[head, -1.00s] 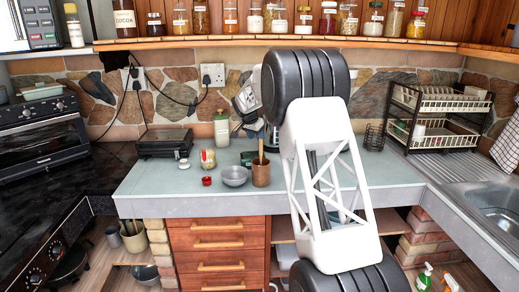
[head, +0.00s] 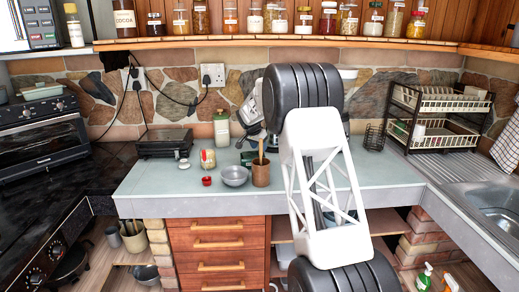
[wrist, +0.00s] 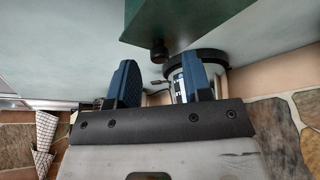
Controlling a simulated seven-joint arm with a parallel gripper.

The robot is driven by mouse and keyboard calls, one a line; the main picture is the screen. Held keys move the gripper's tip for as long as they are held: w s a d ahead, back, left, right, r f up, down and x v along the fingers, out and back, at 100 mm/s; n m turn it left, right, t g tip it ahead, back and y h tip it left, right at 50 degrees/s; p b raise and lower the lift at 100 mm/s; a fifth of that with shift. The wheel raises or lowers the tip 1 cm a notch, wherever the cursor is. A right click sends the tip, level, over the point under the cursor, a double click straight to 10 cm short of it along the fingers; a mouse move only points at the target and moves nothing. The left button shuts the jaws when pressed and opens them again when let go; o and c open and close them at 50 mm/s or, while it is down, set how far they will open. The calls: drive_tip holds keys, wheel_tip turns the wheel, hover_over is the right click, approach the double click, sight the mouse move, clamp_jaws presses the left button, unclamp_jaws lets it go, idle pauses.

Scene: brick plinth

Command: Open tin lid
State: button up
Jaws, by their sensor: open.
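A dark green tin (head: 249,158) stands on the pale worktop, left of my arm in the head view. In the wrist view the green tin (wrist: 195,18) fills the top middle, and its lid has a small dark knob (wrist: 158,50). My gripper (wrist: 157,62) is open, with its two blue fingers on either side of the knob in the picture. The fingers hold nothing, and I see no clear contact with the knob. In the head view my white arm link hides part of the worktop, and the fingertips are hard to make out.
A grey bowl (head: 234,176) and a brown pot (head: 261,173) with a wooden handle stand in front of the tin. A jar (head: 208,158), a red pot (head: 206,181) and a bottle (head: 221,129) stand left of it. A round silver-and-black object (wrist: 195,70) lies behind the fingers.

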drive_tip(key=shift+w+d+f, duration=0.2)
drive_tip(key=shift+f, duration=0.45)
drive_tip(key=shift+c, duration=0.4)
clamp_jaws()
